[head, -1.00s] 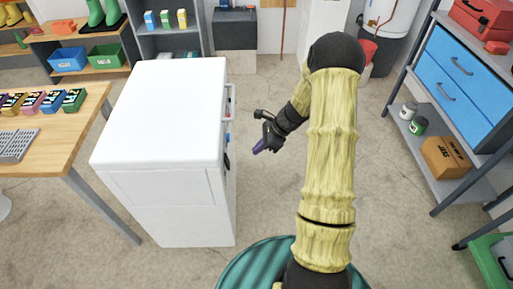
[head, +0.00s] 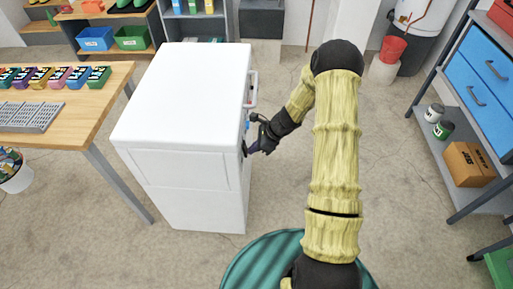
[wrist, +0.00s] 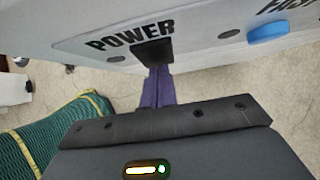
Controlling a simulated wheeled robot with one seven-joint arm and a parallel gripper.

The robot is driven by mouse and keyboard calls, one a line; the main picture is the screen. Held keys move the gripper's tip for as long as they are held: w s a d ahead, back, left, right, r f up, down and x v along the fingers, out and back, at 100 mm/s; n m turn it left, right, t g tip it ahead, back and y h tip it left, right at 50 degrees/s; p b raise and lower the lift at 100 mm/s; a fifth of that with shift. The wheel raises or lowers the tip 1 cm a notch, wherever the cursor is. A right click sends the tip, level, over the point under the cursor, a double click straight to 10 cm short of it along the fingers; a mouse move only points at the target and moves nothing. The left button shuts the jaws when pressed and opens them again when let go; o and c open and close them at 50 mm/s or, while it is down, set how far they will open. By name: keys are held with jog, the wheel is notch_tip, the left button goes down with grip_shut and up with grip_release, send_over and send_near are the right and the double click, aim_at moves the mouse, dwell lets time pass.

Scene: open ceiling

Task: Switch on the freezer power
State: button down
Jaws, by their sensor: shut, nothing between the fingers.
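The white chest freezer (head: 190,90) stands left of my arm in the head view, its front panel facing right. In the wrist view its panel carries a "POWER" label (wrist: 128,36) with a black power switch (wrist: 153,51) beside it. My gripper (wrist: 157,74) is shut and empty. Its purple fingertips are at the lower edge of the switch; I cannot tell whether they touch it. In the head view my gripper (head: 250,150) is close against the panel, and the switch is not clear there. I cannot tell the switch's position.
A blue part (wrist: 268,32) sits on the panel right of the switch. The freezer handle (head: 253,90) sticks out farther back. A wooden table (head: 100,105) stands left of the freezer, and a metal shelf (head: 470,200) stands at right.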

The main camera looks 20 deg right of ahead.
jog(key=shift+f, duration=0.1)
jog(key=shift+a+f+y+b, duration=0.1)
jog(key=shift+a+y+b, duration=0.15)
jog(key=shift+y+b, duration=0.35)
jog(key=shift+w+r+p, duration=0.1)
jog(key=shift+r+p, duration=0.6)
jog(key=shift+r, duration=0.15)
jog(key=shift+a, duration=0.1)
